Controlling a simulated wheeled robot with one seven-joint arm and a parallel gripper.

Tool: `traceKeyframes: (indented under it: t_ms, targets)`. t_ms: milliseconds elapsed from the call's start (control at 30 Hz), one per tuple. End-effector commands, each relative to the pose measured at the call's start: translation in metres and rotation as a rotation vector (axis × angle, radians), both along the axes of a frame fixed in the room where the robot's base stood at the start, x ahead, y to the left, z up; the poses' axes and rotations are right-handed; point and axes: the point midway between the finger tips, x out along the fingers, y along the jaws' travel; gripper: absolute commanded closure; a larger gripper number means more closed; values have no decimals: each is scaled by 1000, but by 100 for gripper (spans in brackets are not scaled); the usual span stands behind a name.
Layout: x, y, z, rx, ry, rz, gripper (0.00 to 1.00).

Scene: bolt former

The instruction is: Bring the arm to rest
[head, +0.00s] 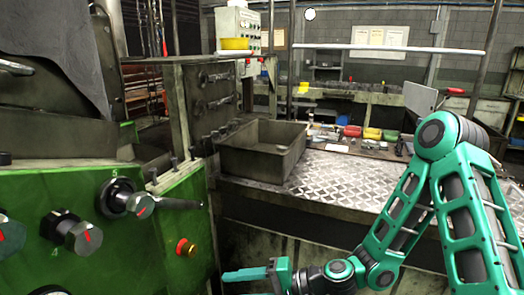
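My arm is teal and dark grey and reaches in from the right, bent at a high elbow, with its forearm running down to the lower middle of the head view. My gripper (246,276) is at the bottom edge of the view, its teal fingers pointing left. It is in front of the green machine panel and the bench front. One finger shows clearly; the rest is partly cut off by the frame edge, so its opening is unclear. I see nothing held in the visible part.
A green machine panel (130,262) with black knobs (118,198) and a red push button (186,248) stands at left. An open metal bin (262,150) sits on the tread-plate bench (345,180). Small coloured trays (372,133) stand at its back. A horizontal rail (390,48) crosses behind.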

Motion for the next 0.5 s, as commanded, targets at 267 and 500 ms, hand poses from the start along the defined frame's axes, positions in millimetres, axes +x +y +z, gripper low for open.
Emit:
traceKeyframes:
  t_ms: [267,500]
  targets:
    - [-10,-77,-29,-343,-124,157,50]
    - [-11,-166,-32,-635,-149,218,50]
